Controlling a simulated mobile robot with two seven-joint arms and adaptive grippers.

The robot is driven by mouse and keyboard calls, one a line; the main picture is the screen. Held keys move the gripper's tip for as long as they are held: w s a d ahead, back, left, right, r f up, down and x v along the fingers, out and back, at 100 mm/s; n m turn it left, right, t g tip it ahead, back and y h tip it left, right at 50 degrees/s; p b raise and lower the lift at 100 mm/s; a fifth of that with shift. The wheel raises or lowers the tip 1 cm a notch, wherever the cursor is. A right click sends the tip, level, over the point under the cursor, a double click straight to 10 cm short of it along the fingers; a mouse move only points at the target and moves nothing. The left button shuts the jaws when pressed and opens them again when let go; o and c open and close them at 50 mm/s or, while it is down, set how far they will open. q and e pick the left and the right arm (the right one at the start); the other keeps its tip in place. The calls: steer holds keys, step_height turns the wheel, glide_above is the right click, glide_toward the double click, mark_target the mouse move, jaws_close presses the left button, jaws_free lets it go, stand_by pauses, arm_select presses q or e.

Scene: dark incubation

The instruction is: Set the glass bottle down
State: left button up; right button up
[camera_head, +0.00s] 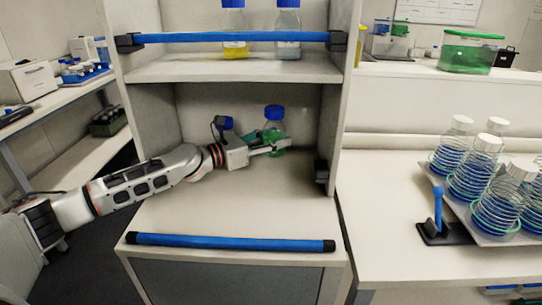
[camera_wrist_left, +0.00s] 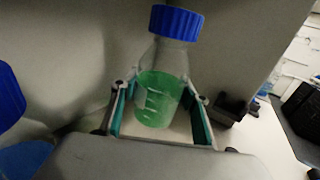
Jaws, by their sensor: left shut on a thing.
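The glass bottle (camera_head: 274,126) has a blue cap and green liquid. It is inside the lower bay of the shelf unit, at the end of my left arm. My left gripper (camera_head: 272,147) reaches in from the left and is shut on the bottle. In the left wrist view the bottle (camera_wrist_left: 163,85) sits between the two teal-padded fingers (camera_wrist_left: 160,118) and looks slightly tilted in the picture. Whether its base touches the shelf floor (camera_head: 235,205) cannot be told, as the gripper hides its lower part. My right gripper is not in view.
A second blue-capped bottle (camera_head: 226,124) stands behind my left wrist; its cap also shows in the left wrist view (camera_wrist_left: 8,95). A blue bar (camera_head: 230,242) runs along the front edge. Two bottles stand on the upper shelf (camera_head: 180,71). The front of the lower bay is clear.

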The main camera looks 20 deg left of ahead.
mark_target(275, 152)
arm_select(q)
steer(key=shift+f+b, duration=0.5)
steer(key=shift+f, duration=1.65)
steer(key=shift+f, duration=0.2)
steer(key=o, duration=1.6)
